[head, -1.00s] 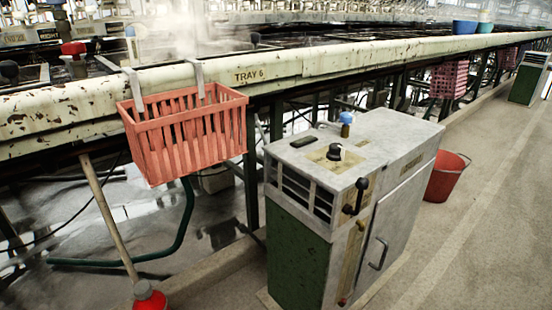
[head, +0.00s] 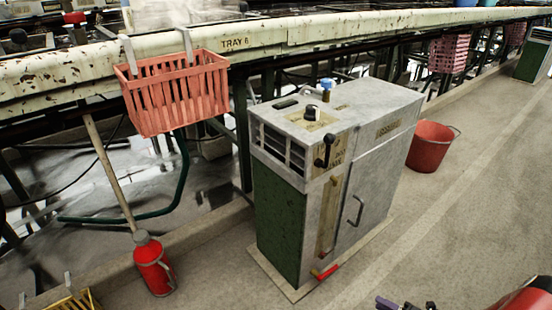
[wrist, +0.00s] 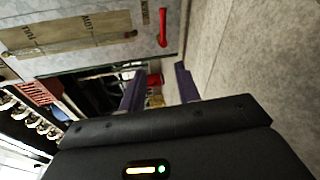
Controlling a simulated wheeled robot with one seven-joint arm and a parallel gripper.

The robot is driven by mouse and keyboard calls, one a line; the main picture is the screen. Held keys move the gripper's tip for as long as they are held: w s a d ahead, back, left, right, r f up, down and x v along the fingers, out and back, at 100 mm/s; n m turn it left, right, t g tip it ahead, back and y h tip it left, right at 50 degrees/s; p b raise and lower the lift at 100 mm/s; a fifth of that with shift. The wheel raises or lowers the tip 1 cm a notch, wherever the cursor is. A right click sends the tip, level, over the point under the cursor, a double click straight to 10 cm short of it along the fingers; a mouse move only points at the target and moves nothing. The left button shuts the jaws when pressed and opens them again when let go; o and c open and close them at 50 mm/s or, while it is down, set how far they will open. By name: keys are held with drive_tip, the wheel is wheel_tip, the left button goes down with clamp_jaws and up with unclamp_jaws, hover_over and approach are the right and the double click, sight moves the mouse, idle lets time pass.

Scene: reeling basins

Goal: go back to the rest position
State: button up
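My gripper (head: 407,305) shows only as purple fingertips at the bottom edge of the head view, right of the grey and green cabinet (head: 385,112). In the wrist view my gripper (wrist: 159,86) has its two purple fingers apart, with a clear gap and nothing held between them. The cabinet front (wrist: 110,12) shows beyond the fingers, with a red handle (wrist: 163,27) low on it. That red handle (head: 326,271) also shows in the head view, near the cabinet's base.
A red basket (head: 178,95) hangs on the rail marked TRAY 6. A red bottle-like container (head: 152,266) stands on the floor left of the cabinet, a red bucket (head: 430,147) right of it. A yellow basket (head: 72,301) is at bottom left. The right floor is mostly open.

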drive_tip(key=a+r+n+g+h+p, duration=0.1)
drive_tip(key=a+r+n+g+p, duration=0.2)
drive_tip(key=r+n, duration=0.6)
drive_tip(key=a+r+n+g+h, duration=0.1)
drive_tip(key=a+r+n+g, duration=0.4)
drive_tip(key=r, duration=0.7)
drive_tip(key=a+r+n+g+h+p, duration=0.1)
drive_tip(key=a+r+n+g+p, duration=0.15)
drive_tip(key=r+n, duration=0.7)
drive_tip(key=s+a+r+n+t+h+p, duration=0.1)
drive_tip(key=s+a+r+n+h, duration=0.1)
drive_tip(key=s+r+n, duration=0.3)
drive_tip(key=s+a+r+n+t+h+p, duration=0.2)
drive_tip(key=s+a+r+n+h, duration=0.1)
drive_tip(key=r+n, duration=0.5)
drive_tip(key=s+a+r+n+t+h+p, duration=0.1)
drive_tip(key=s+a+r+n+t+h, duration=0.1)
drive_tip(key=s+r+n, duration=0.4)
wheel_tip(320, 180, up, 5)
drive_tip(key=shift+s+a+r+h+p, duration=0.1)
drive_tip(key=shift+s+a+h+p, duration=0.3)
drive_tip(key=shift+a+h, duration=0.25)
drive_tip(key=shift+n, duration=0.25)
